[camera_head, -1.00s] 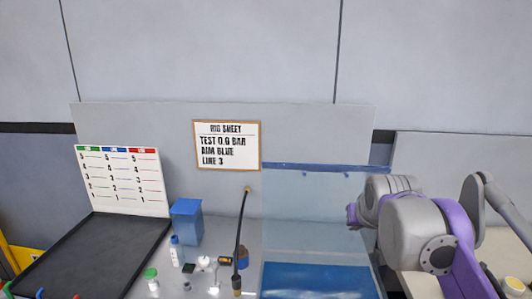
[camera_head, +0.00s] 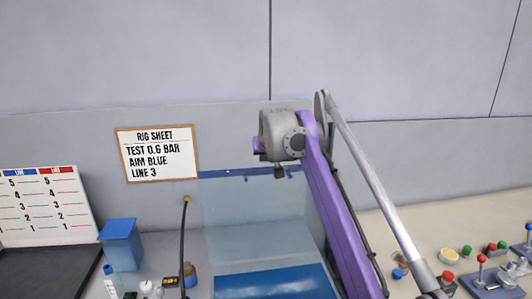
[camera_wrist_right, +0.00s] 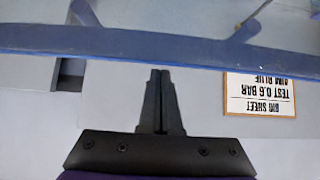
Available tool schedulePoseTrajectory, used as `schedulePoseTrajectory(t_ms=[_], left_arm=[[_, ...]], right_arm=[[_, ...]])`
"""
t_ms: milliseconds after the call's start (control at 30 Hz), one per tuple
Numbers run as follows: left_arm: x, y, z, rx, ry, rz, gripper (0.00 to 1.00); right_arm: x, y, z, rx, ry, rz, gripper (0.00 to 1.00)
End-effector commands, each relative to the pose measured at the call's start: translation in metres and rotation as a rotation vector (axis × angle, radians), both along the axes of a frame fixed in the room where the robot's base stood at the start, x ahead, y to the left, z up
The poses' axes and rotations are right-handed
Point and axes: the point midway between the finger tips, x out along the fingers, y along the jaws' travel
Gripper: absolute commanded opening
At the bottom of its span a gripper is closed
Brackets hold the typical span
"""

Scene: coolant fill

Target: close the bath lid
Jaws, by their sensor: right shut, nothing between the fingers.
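The bath lid (camera_head: 255,205) is a clear panel with a blue strip along its top edge (camera_head: 225,173). It stands raised over the bath, whose blue surface (camera_head: 275,284) shows at the bottom of the head view. My right gripper (camera_head: 279,173) points down at the strip's right part. In the right wrist view, the shut, empty fingers (camera_wrist_right: 160,75) end close to the blue strip (camera_wrist_right: 190,49), which crosses the picture. I cannot tell whether they touch it. My left gripper is not in view.
The rig sheet (camera_head: 157,153) hangs on the back panel, left of the lid. A blue box (camera_head: 121,245), a bottle (camera_head: 112,282) and a dark upright hose (camera_head: 183,240) stand left of the bath. Coloured knobs (camera_head: 482,259) and small parts lie on the right counter.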

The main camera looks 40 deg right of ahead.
Motion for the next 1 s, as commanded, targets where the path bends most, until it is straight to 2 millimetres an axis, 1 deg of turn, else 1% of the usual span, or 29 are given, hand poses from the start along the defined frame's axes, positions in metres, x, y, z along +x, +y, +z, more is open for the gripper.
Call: schedulePoseTrajectory(t_ms=[67, 100, 200, 400, 533, 1000], left_arm=[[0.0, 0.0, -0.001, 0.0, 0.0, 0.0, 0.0], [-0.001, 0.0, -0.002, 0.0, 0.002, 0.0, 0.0], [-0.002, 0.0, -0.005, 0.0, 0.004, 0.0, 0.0], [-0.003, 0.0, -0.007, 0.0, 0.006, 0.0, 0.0], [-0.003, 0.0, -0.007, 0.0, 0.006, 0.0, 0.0], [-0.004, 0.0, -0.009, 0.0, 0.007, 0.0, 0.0]], right_arm=[[0.01, -0.005, -0.01, 0.0, 0.0, 0.0, 0.0], [0.003, -0.001, -0.01, 0.0, 0.0, 0.0, 0.0], [-0.008, 0.005, -0.013, 0.0, 0.001, 0.0, 0.0], [-0.023, 0.013, -0.015, 0.0, 0.0, 0.0, 0.0], [-0.026, 0.014, -0.016, 0.001, 0.0, 0.001, 0.0], [-0.028, 0.015, -0.016, -0.006, -0.011, 0.0, 0.0]])
